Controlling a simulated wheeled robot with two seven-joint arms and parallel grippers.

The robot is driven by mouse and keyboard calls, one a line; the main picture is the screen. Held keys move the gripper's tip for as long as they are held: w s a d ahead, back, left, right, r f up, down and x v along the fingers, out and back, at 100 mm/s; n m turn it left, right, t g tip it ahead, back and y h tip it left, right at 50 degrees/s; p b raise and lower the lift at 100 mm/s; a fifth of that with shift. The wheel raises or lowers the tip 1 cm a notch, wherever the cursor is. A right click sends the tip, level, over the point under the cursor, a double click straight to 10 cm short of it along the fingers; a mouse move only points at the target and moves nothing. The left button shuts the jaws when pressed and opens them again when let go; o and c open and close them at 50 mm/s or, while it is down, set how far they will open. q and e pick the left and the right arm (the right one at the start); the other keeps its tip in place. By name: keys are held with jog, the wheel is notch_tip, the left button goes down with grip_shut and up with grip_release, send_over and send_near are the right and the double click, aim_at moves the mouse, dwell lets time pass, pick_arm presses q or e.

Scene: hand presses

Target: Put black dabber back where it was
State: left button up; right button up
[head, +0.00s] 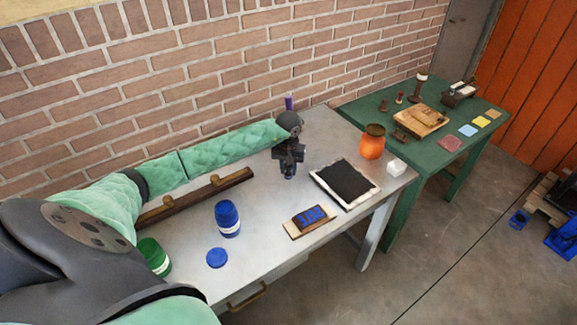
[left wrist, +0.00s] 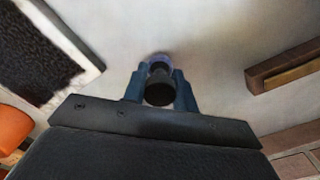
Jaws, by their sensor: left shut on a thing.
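My left gripper (head: 289,172) is over the rear middle of the grey metal table (head: 270,255), pointing down. It is shut on a small upright dark thing, which looks like the black dabber. In the left wrist view the dabber's round black top (left wrist: 160,90) sits between the blue-grey fingers, with a purplish-blue part just beyond it. Its lower end is mostly hidden, so I cannot tell whether it touches the table. A long brown wooden rack (head: 195,198) lies left of the gripper, partly behind my arm; its end shows in the left wrist view (left wrist: 285,70). My right gripper is not in view.
A blue-lettered block (head: 310,217), blue jar (head: 228,218), blue lid (head: 217,258) and green jar (head: 154,255) stand nearer. A purple object (head: 289,103) shows behind.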

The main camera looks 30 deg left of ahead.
pick_arm(q)
jog(key=shift+f, duration=0.15)
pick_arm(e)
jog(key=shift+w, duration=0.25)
pick_arm(q)
jog(key=o, duration=0.9)
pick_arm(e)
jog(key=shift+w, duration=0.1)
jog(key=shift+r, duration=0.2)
pick_arm(q)
jog(key=shift+r, duration=0.25)
jog(key=shift+r+b, duration=0.35)
jog(key=shift+b, duration=0.15)
jog(key=shift+r+b, duration=0.5)
jog(key=shift+r, duration=0.4)
notch_tip(320, 180, up, 8)
jog(key=b, duration=0.4)
jog(key=shift+w, duration=0.1)
jog(key=shift+r, duration=0.6)
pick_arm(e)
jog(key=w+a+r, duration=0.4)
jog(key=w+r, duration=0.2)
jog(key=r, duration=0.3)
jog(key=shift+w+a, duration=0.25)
